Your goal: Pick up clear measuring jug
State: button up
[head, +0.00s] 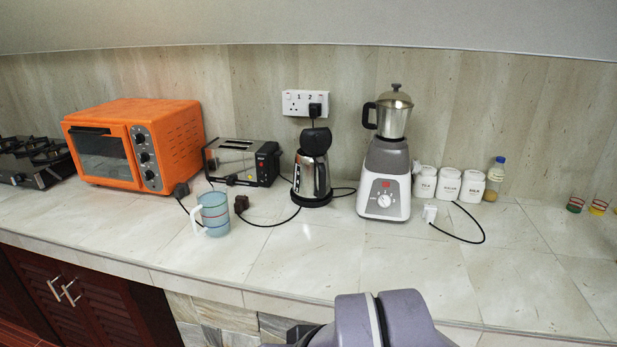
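The clear measuring jug (214,213) stands upright on the stone counter (290,262), left of the middle in the head view. Purple-grey links of my arm show at the bottom edge, right of the middle. My gripper is not visible in this view. The jug stands apart from my arm, with nothing touching it that I can make out.
Behind the jug stand an orange oven (160,140), a toaster (241,162) and a kettle (312,172). A blender (386,160) and white canisters (448,184) are to the right. Black cables with plugs lie close to the jug. The counter front is clear.

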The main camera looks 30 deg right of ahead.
aim_at(210, 217)
jog(key=i+j, duration=0.2)
jog(key=i, duration=0.2)
jog(key=i+j+z, duration=0.1)
jog(key=i, duration=0.3)
jog(key=i+j, duration=0.35)
jog(key=i+l+z, duration=0.05)
